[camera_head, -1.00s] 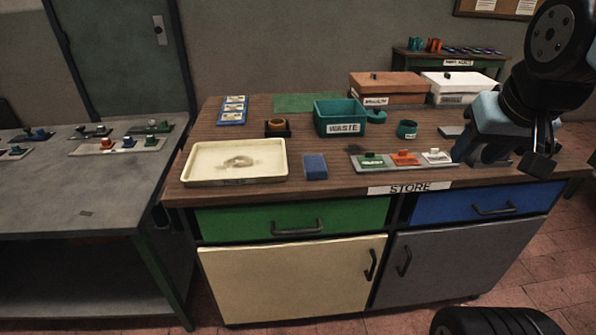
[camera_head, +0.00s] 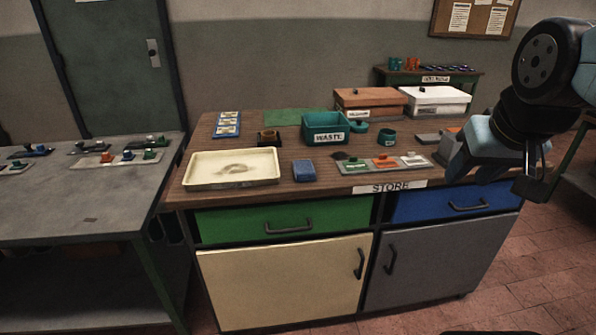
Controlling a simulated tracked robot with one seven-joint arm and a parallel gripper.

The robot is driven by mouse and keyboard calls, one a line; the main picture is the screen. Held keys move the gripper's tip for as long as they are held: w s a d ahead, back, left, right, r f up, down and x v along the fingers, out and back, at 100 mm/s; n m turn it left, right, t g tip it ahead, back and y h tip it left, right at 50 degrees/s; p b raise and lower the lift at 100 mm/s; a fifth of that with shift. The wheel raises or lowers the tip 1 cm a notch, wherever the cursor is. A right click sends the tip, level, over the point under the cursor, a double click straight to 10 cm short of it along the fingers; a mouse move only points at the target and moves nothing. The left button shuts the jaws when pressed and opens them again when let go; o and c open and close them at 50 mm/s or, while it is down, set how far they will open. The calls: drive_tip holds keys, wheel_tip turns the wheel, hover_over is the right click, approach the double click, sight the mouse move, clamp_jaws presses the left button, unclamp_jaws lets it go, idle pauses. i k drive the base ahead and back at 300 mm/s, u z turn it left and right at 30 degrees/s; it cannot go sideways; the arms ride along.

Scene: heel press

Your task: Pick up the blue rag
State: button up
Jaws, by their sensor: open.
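A small blue folded block (camera_head: 304,171), the only thing here that looks like the blue rag, lies flat near the front edge of the wooden bench top (camera_head: 330,183). It sits between the cream tray and a grey strip of coloured parts. My gripper (camera_head: 532,183) is at the right, pointing down near the bench's right end, well apart from the blue rag. It is open, with nothing visible in it; its fingers are dark and partly hard to make out.
A cream tray (camera_head: 190,181) stands left of the rag. The grey strip (camera_head: 347,169) with green, orange and white parts lies to its right. Behind are a teal WASTE bin (camera_head: 326,137) and lidded boxes (camera_head: 370,114). A grey table (camera_head: 60,215) stands at left.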

sight(304, 170)
drive_tip(key=z, duration=0.1)
drive_tip(key=i, duration=0.95)
drive_tip(key=u, duration=0.1)
